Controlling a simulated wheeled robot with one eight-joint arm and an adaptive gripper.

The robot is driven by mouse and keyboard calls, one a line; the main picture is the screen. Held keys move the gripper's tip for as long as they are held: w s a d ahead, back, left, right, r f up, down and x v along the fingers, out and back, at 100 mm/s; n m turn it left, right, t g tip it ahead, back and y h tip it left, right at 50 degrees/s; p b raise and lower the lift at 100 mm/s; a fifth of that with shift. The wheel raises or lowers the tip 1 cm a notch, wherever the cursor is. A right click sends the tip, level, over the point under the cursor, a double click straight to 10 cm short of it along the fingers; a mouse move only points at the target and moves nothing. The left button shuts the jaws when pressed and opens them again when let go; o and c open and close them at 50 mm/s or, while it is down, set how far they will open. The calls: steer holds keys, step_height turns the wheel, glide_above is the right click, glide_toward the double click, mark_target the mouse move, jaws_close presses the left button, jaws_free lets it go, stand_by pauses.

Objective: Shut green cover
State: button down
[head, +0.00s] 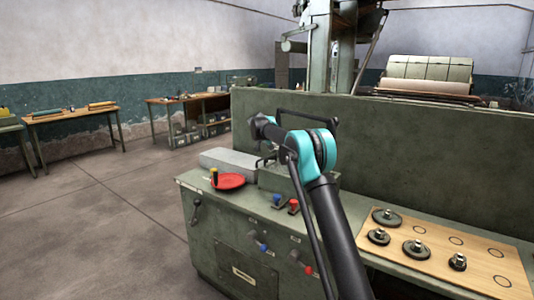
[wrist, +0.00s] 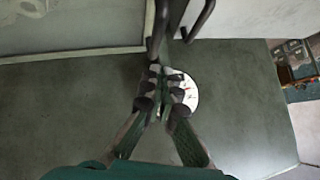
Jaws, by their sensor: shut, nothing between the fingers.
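A low green box-shaped part (head: 284,179) sits on the bench top behind my arm and may be the green cover. My arm hides part of it, and I cannot tell how far open it is. My gripper (wrist: 160,75) is shut and empty in the wrist view, over a dark green surface. A black bar handle (wrist: 185,18) is just beyond the fingertips; I cannot tell whether they touch it. A white round dial (wrist: 184,95) is partly hidden behind the fingers. In the head view my gripper's fingertips are not clear.
A red disc (head: 229,181) and a grey block (head: 231,160) are left on the green bench (head: 205,220). Small levers stand near the bench front. A wooden board (head: 440,255) with several dark weights lies at right. A tall green panel (head: 430,140) stands behind. Floor at left is clear.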

steer(key=w+r+v, duration=0.1)
steer(key=v, duration=0.9)
steer(key=s+d+f+n+g, duration=0.1)
steer(key=s+d+f, duration=0.2)
steer(key=s+d, duration=0.65)
steer(key=s+d+f+n+g, duration=0.1)
steer(key=s+d+f, duration=0.25)
steer(key=s, duration=0.45)
steer(key=s+d+f+n+g, duration=0.15)
steer(key=s+d, duration=0.25)
steer(key=s, duration=0.4)
steer(key=s+d+f+n+y, duration=0.1)
steer(key=s+f, duration=0.5)
steer(key=s, duration=0.6)
steer(key=s+d+f+n+g+y, duration=0.1)
steer(key=s+f, duration=0.5)
steer(key=s, duration=0.6)
steer(key=s+d+f+n, duration=0.2)
steer(key=s+f, duration=0.5)
steer(key=s, duration=0.5)
steer(key=shift+s+d+n+y, duration=0.3)
steer(key=shift+d+n+y, duration=0.1)
steer(key=shift+d, duration=0.3)
steer(key=shift+f, duration=0.1)
